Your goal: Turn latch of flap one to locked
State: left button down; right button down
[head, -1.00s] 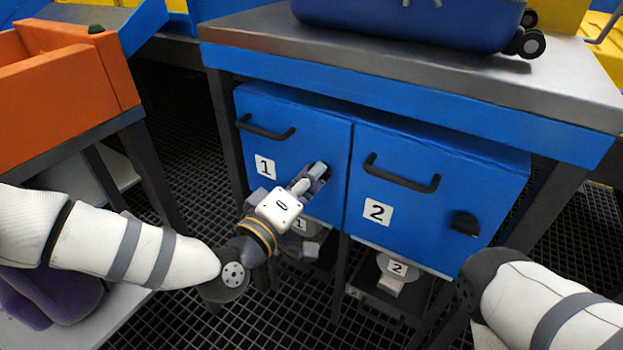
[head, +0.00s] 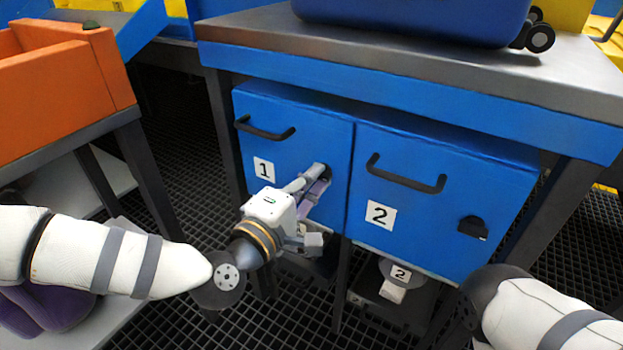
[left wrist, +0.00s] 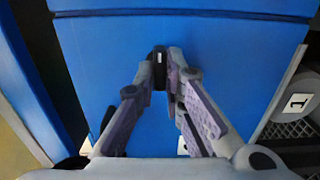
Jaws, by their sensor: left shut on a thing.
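Flap one (head: 300,125) is a closed blue door with a black handle and a "1" label. It also shows in the left wrist view (left wrist: 90,60). Its latch (left wrist: 159,68) is a small dark knob between my fingertips in the left wrist view. In the head view my fingers mostly hide the latch. My left gripper (head: 322,174) is shut on the latch at the right side of flap one; it also shows in the left wrist view (left wrist: 160,62). How far the latch is turned cannot be told. My right gripper is out of view.
Flap two (head: 425,150), closed, has its own handle and a black latch (head: 473,227). A grey-topped table (head: 270,32) overhangs both flaps and bears a blue case (head: 410,18). An orange bin (head: 60,90) stands at left. Black grating covers the floor.

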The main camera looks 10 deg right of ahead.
pick_arm(q)
jog(key=shift+w+r, duration=0.3)
jog(key=shift+r, duration=0.1)
jog(key=c, duration=1.7)
grip_release()
jog(key=shift+w+d+f, duration=0.1)
jog(key=shift+d+f, duration=0.05)
jog(key=shift+s+f, duration=0.2)
jog(key=v, duration=1.2)
